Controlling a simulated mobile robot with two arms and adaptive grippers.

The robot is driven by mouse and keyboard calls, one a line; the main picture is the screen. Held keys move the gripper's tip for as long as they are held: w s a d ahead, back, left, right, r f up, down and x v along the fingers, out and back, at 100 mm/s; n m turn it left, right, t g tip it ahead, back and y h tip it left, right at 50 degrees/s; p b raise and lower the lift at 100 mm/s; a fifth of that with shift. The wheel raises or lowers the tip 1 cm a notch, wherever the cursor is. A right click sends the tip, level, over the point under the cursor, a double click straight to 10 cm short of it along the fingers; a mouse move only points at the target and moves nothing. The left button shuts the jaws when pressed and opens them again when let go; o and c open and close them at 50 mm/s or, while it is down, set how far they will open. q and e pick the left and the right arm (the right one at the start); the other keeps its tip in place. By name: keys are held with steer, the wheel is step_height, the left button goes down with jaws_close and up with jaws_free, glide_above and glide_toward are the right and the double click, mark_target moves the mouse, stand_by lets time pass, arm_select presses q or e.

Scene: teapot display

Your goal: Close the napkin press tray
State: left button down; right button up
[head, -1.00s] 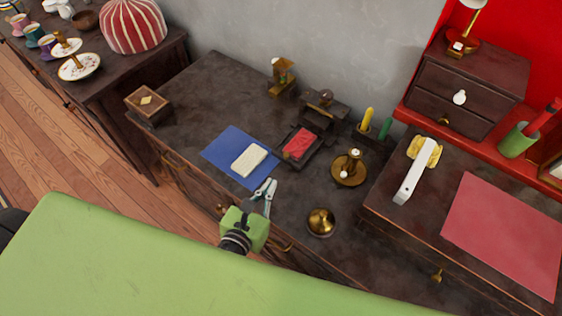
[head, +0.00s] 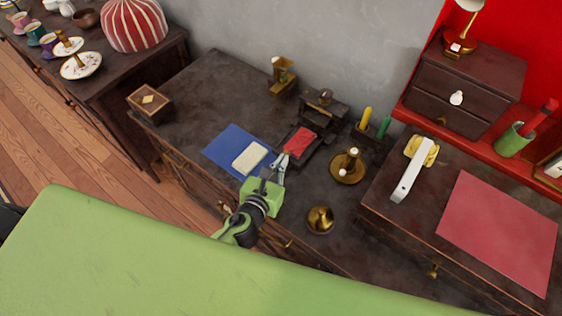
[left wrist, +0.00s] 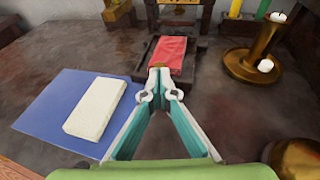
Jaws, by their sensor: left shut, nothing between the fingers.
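The napkin press (head: 325,108) is a dark small stand at the middle of the dark cabinet top. Its tray (head: 311,157) sticks out toward me with a folded red napkin (head: 300,140) on it. In the left wrist view the tray (left wrist: 145,66) and the red napkin (left wrist: 168,55) lie straight ahead of the fingertips. My left gripper (head: 284,158) is shut and empty, at the near end of the tray. In the left wrist view its fingertips (left wrist: 160,78) overlap the tray's near edge; I cannot tell if they touch. My right gripper is not in view.
A blue mat (head: 223,144) with a white block (head: 250,157) lies left of the gripper. A brass candle holder (head: 348,168) and a brass dome (head: 320,219) stand to the right. A wooden box (head: 150,103) sits at the left end.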

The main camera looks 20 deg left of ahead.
mark_target(306, 139)
arm_select(q)
steer(key=w+d, duration=0.1)
steer(key=w, duration=0.3)
steer(key=w+d, duration=0.2)
steer(key=w, duration=0.2)
steer(key=w+d, duration=0.1)
steer(key=w, duration=0.3)
steer(key=shift+w+d, duration=0.15)
steer(key=shift+d, duration=0.05)
steer(key=shift+r, duration=0.1)
steer(key=shift+p, duration=0.3)
